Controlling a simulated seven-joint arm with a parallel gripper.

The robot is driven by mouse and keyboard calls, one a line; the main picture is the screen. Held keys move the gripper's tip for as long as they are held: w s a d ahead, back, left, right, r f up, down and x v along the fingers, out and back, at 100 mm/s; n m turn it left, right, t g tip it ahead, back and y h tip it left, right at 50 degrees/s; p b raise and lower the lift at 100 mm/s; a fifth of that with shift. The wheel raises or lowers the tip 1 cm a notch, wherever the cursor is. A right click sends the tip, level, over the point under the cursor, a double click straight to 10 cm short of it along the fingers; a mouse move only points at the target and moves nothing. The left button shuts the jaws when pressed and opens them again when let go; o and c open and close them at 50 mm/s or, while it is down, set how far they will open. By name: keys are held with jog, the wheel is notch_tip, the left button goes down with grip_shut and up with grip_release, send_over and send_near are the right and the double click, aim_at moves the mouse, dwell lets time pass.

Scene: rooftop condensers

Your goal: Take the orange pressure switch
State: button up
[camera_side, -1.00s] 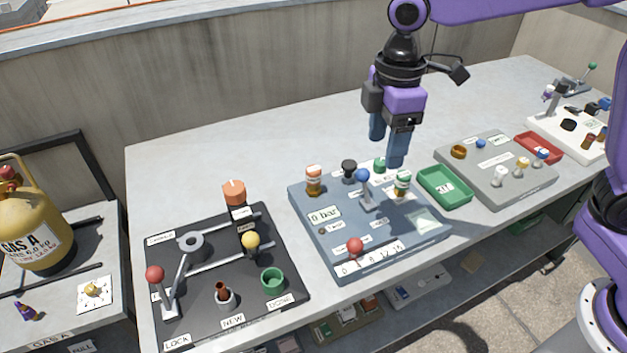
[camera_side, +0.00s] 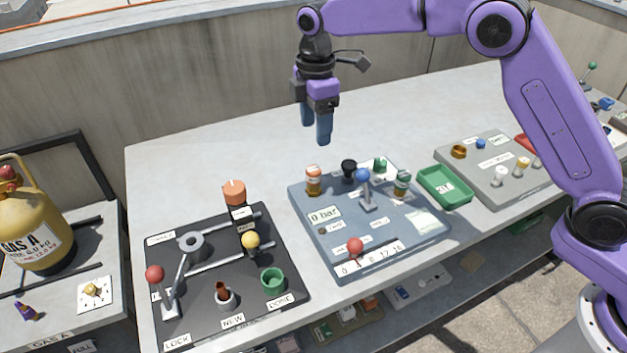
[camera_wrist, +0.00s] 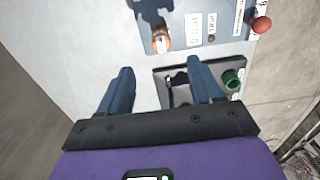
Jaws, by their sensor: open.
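An orange-and-white cylinder (camera_side: 313,181) stands upright at the back left of the blue-grey panel (camera_side: 330,252). It also shows in the wrist view (camera_wrist: 161,41), beyond my fingertips. A plain orange cylinder (camera_side: 234,191) stands at the back of the black panel (camera_side: 195,318). I cannot tell for certain which of the two is the pressure switch. My gripper (camera_side: 317,134) is open and empty, pointing down, high above the bench behind the orange-and-white cylinder. In the wrist view its blue fingers (camera_wrist: 160,68) are spread wide with nothing between them.
The blue-grey panel also holds a blue-knobbed lever (camera_side: 362,176), a black knob (camera_side: 349,167), a green-and-white cylinder (camera_side: 401,184) and a red knob (camera_side: 355,245). The black panel has a red-knobbed lever (camera_side: 155,274) and a green cup (camera_side: 272,280). Bench behind is clear.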

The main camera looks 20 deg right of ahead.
aim_at(314, 168)
notch_tip(314, 168, down, 8)
jog(key=shift+f, duration=0.25)
jog(key=shift+a+f, duration=0.15)
jog(key=shift+f, duration=1.3)
jog(key=shift+a+f, duration=0.1)
jog(key=shift+f, duration=1.3)
grip_shut()
